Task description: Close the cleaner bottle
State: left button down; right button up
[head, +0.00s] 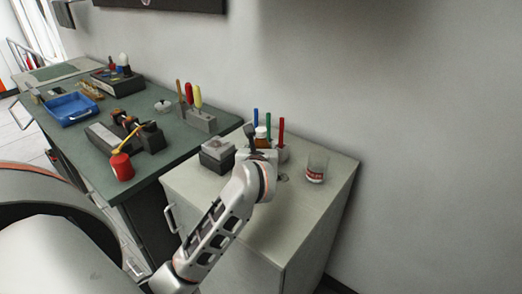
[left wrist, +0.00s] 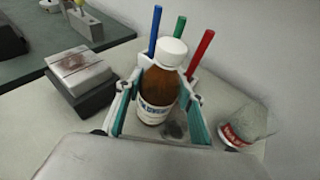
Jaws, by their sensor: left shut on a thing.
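The cleaner bottle (left wrist: 158,92) is brown with a white label and stands upright between the teal-padded fingers of my left gripper (left wrist: 160,108). A white cap (left wrist: 171,51) sits on top of its neck; I cannot tell how tightly. In the head view the bottle (head: 262,142) shows only its upper part, behind my left gripper (head: 259,154), at the back of the light cabinet top. The left gripper is shut on the bottle. My right gripper is not in view.
Blue, green and red pens (left wrist: 203,52) stand right behind the bottle. A clear cup (head: 316,168) with a red label is to the right, and a grey box (head: 216,154) to the left. The cabinet top (head: 297,215) is clear in front. A green workbench (head: 150,174) with tools adjoins it.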

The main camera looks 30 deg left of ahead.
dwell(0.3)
pick_arm(q)
jog(key=shift+f, duration=0.2)
jog(key=c, duration=1.3)
grip_release()
jog(key=shift+s+d+r, duration=0.1)
jog(key=shift+d+r, duration=0.05)
jog(key=shift+r, duration=0.1)
jog(key=v, duration=1.1)
jog(key=shift+s+p, duration=0.3)
jog(key=shift+d, duration=0.1)
